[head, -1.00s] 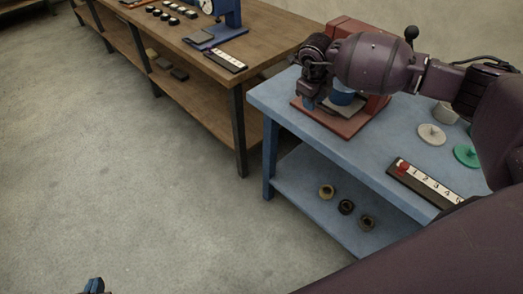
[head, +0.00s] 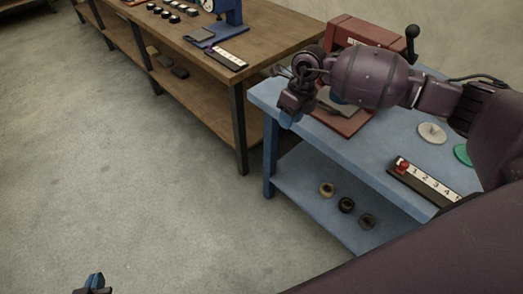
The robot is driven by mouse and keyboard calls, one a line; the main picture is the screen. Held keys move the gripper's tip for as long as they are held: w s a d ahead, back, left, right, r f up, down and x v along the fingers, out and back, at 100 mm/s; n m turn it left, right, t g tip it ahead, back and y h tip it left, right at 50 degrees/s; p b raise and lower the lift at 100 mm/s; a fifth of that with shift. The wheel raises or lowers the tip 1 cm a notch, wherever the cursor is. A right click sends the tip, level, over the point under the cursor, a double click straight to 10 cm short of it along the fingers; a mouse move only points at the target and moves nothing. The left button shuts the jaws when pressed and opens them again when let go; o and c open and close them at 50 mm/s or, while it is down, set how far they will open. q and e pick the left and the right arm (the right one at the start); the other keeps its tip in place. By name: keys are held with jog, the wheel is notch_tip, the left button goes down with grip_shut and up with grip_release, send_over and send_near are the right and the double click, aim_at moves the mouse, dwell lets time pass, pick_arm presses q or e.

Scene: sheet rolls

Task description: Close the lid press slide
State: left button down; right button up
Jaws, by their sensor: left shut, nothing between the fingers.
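The red lid press (head: 352,30) stands on the blue table, with its flat red base (head: 345,122) at the front and a black-knobbed lever (head: 411,38) at its right. My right arm crosses in front of it and hides most of the slide, so I cannot tell how far the slide is in. A bit of blue (head: 336,98) shows under the arm. My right gripper (head: 287,120) is just left of the press base, over the table's left edge; its fingers point down and their opening cannot be made out. My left gripper (head: 95,283) is shut and empty at the bottom left.
On the blue table (head: 330,155) lie a white disc (head: 432,132), a green lid (head: 463,154) and a numbered strip (head: 430,182) with a red peg. Several rolls (head: 346,205) lie on its lower shelf. A wooden bench (head: 270,35) stands behind left. The floor is clear.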

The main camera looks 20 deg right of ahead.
pick_arm(q)
jog(key=shift+f, duration=0.2)
pick_arm(e)
jog(key=s+a+f+y, duration=0.1)
jog(key=s+a+y, duration=0.1)
jog(key=a, duration=0.3)
jog(key=s+a+f+m+y, duration=0.1)
jog(key=s+a+f+y, duration=0.1)
jog(key=s+a+y, duration=0.1)
jog(key=shift+s+a+y, duration=0.35)
jog(key=shift+a+y, duration=0.45)
jog(key=shift+a, duration=0.55)
pick_arm(q)
jog(key=shift+s, duration=0.1)
